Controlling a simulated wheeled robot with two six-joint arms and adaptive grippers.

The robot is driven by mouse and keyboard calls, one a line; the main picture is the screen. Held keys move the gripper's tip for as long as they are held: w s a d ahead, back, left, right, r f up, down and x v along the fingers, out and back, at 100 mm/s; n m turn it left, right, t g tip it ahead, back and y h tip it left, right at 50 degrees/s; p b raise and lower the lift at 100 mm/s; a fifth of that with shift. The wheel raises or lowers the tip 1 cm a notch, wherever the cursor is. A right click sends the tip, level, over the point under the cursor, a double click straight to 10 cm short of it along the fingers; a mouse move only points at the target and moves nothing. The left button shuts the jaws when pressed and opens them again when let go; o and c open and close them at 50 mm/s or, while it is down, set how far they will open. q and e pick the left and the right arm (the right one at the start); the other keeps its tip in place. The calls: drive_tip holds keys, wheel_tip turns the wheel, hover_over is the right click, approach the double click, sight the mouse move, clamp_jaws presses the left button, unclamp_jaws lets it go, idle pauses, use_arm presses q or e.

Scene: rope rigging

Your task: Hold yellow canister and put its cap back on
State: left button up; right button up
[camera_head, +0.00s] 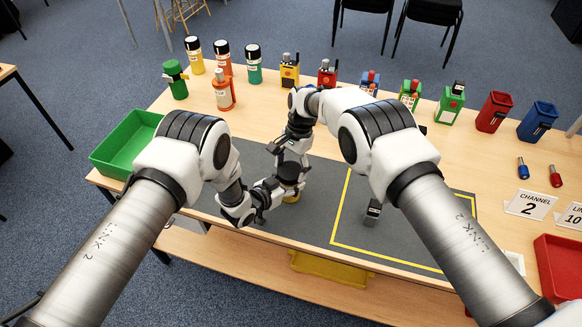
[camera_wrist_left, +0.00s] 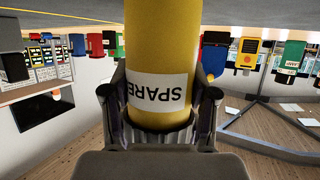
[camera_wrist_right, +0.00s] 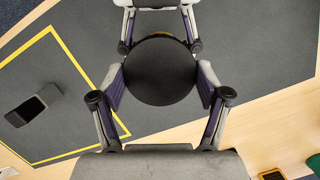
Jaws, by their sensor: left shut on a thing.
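The yellow canister (camera_head: 291,198) stands at the grey mat, mostly hidden by my grippers in the head view. The left wrist view shows its yellow body (camera_wrist_left: 160,45) and white "SPARE" label, upside down there. My left gripper (camera_wrist_left: 160,105) is shut on it from the side; it also shows in the head view (camera_head: 268,197). My right gripper (camera_wrist_right: 161,87) points down from above, its fingers on both sides of the round black cap (camera_wrist_right: 160,72). The cap covers the canister's top from this angle. Whether the fingers press on the cap, or how it sits, I cannot tell.
A dark grey block (camera_head: 373,212) stands inside the yellow-outlined area on the mat, right of the canister. A green tray (camera_head: 112,160) is at the left table edge. Several bottles and coloured devices line the back. A red tray (camera_head: 545,268) is at right.

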drive_tip(key=c, duration=0.3)
drive_tip(key=m+t, duration=0.1)
drive_tip(key=m, duration=0.3)
drive_tip(key=shift+s+d+m+y, duration=0.1)
drive_tip(key=shift+s+m+y, duration=0.05)
drive_tip(key=shift+m+y, duration=0.2)
drive_tip(key=m, duration=0.3)
drive_tip(key=shift+s+t, duration=0.1)
drive_tip(key=shift+t, duration=0.2)
drive_tip(key=m+t, duration=0.1)
drive_tip(key=m, duration=0.4)
drive_tip(key=o, duration=1)
drive_tip(key=shift+a+v, duration=0.2)
drive_tip(key=shift+v, duration=0.6)
drive_tip(key=shift+a+v, duration=0.15)
drive_tip(key=shift+v, duration=0.7)
drive_tip(key=shift+a+v, duration=0.2)
drive_tip(key=shift+v, duration=0.6)
drive_tip(key=shift+r, duration=0.1)
